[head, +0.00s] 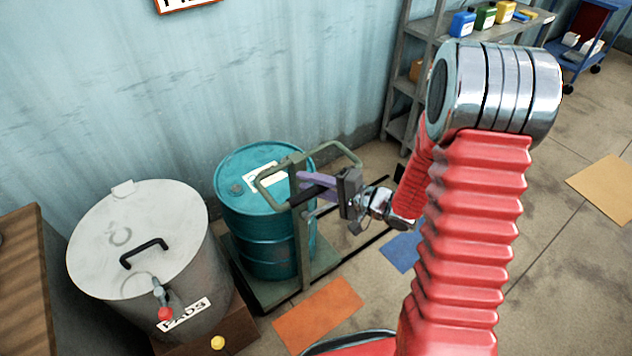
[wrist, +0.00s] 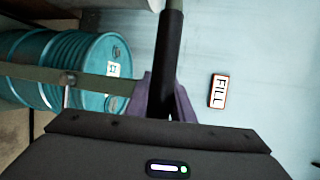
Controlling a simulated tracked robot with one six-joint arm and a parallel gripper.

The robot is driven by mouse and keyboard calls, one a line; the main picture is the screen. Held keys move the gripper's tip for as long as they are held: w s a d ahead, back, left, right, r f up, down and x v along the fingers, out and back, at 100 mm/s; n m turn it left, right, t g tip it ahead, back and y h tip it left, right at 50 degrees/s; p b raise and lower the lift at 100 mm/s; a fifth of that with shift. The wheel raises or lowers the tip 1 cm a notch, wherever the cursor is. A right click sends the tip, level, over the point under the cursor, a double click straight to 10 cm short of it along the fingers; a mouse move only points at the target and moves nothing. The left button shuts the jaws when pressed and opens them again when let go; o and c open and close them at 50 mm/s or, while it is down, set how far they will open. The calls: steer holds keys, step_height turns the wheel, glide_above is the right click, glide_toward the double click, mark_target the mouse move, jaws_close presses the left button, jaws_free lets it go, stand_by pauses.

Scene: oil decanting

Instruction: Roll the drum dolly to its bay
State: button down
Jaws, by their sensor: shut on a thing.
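The drum dolly is a green frame with a low platform (head: 268,292) and an upright handle frame (head: 303,245). A teal drum (head: 262,245) with a white label stands upright on it, near the wall. My gripper (head: 318,188) has purple fingers, shut around the black grip of the dolly's handle. In the wrist view the fingers (wrist: 165,100) close on the black grip (wrist: 172,60), with the drum (wrist: 88,72) to the left. Dark lines (head: 365,243) lie on the floor right of the dolly; I cannot tell whether they mark the bay.
A grey lidded PADS bin (head: 140,235) stands close left of the dolly. Orange (head: 318,315), blue (head: 402,252) and yellow (head: 605,187) patches lie on the floor. Shelving (head: 405,90) stands behind, a blue cart (head: 585,50) at back right. A FILL sign (wrist: 218,91) hangs on the wall.

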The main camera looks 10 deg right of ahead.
steer(key=shift+s+a+f, duration=0.25)
steer(key=shift+a+f, duration=0.05)
steer(key=shift+a, duration=0.05)
steer(key=c, duration=1.9)
jaws_free()
steer(key=shift+w, duration=0.1)
steer(key=o, duration=0.4)
steer(key=shift+w+d+r, duration=0.15)
steer(key=shift+c, duration=0.2)
steer(key=shift+d, duration=0.1)
steer(key=v, duration=1.3)
steer(key=shift+d, duration=0.3)
